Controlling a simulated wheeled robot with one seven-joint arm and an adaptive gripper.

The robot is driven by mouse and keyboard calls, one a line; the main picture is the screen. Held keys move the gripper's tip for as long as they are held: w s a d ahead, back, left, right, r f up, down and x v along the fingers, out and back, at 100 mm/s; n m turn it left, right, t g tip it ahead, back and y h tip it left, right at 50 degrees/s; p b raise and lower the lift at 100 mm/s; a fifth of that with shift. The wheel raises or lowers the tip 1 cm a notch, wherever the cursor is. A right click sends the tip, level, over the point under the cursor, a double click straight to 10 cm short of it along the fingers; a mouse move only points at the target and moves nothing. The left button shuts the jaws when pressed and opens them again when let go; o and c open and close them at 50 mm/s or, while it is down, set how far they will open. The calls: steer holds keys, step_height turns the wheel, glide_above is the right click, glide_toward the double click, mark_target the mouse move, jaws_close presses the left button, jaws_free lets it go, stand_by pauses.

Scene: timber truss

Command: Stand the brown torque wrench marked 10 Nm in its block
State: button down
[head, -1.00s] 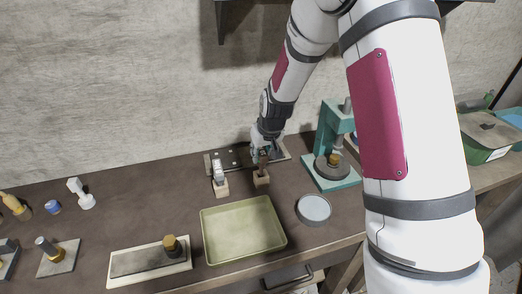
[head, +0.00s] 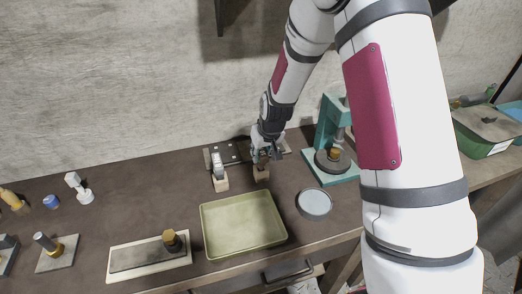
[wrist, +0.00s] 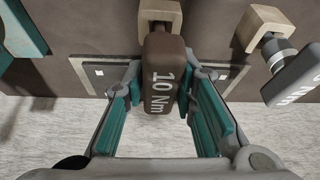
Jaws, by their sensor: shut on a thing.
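The brown torque wrench (wrist: 163,75), marked 10 Nm, is between the teal pads of my gripper (wrist: 158,100), which is shut on its handle. In the head view the wrench (head: 262,161) is upright below my gripper (head: 264,151), directly over a small wooden block (head: 262,174). This block (wrist: 160,12) also shows behind the handle in the wrist view. The lower end of the wrench is hidden, so I cannot tell how deep it sits in the block.
A grey wrench (wrist: 295,77) stands in a neighbouring block (wrist: 262,22), close on the left in the head view. A yellowish tray (head: 243,226) and a round grey dish (head: 314,203) lie in front. A teal press (head: 330,140) stands to the right.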

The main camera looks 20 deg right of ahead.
steer(key=shift+f, duration=0.45)
steer(key=c, duration=1.2)
jaws_free()
